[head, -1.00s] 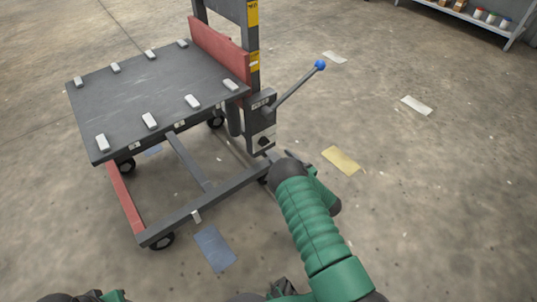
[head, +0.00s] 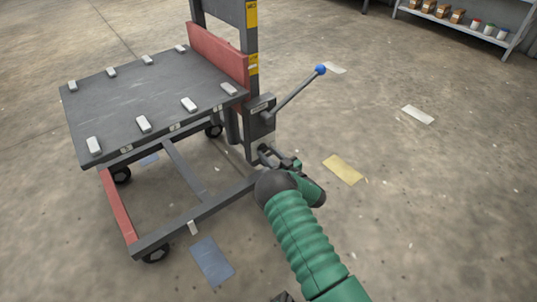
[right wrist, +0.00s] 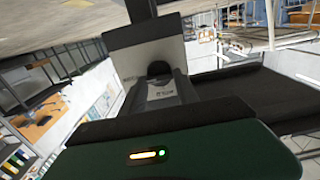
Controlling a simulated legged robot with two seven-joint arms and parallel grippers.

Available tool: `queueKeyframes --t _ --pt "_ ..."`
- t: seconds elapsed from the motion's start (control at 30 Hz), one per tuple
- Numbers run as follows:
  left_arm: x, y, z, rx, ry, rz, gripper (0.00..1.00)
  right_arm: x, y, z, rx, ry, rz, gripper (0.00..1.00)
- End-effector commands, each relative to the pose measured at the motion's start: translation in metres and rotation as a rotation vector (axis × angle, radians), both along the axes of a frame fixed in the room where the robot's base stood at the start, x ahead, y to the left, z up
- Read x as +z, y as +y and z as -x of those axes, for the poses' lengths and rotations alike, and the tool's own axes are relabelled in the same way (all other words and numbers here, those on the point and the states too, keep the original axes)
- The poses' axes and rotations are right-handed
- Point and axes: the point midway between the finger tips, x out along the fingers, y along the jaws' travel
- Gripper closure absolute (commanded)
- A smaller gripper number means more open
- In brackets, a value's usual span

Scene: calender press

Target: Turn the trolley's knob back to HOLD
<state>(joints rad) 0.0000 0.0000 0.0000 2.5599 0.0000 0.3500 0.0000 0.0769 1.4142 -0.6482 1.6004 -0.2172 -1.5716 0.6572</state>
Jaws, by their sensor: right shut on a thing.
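The grey trolley (head: 185,205) stands at the left of the head view, with a dark control box (head: 260,122) on its upright. My right gripper (head: 272,155) is at the lower part of that box, shut on the knob, which it mostly hides in the head view. In the right wrist view the dark top of the knob (right wrist: 158,69) shows between my fingers, in front of the pale box face. The knob's pointer and the HOLD mark cannot be read. My left gripper is not in view.
A lever with a blue ball end (head: 320,69) sticks out from the box, above and right of my right gripper. The trolley's dark platform (head: 150,95) carries several pale blocks. A shelf (head: 470,22) stands far back right. The floor to the right is clear but for flat sheets.

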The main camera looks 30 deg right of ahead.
Motion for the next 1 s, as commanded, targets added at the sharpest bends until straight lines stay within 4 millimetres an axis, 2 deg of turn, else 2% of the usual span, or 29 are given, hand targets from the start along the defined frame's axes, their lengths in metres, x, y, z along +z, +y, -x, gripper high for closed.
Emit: queueKeyframes --t 0.03,0.13,0.57,1.0 --pt "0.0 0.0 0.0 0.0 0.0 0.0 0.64 0.0 0.0 0.0 -0.001 0.0 0.0 0.87" --pt "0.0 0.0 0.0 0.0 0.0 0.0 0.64 0.0 0.0 0.0 -0.001 0.001 0.0 1.0" --pt "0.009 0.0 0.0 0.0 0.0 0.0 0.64 0.002 0.0 0.0 -0.001 -0.005 0.074 1.0" --pt "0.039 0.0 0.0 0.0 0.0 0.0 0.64 0.002 0.002 0.001 0.0 -0.031 0.426 1.0"
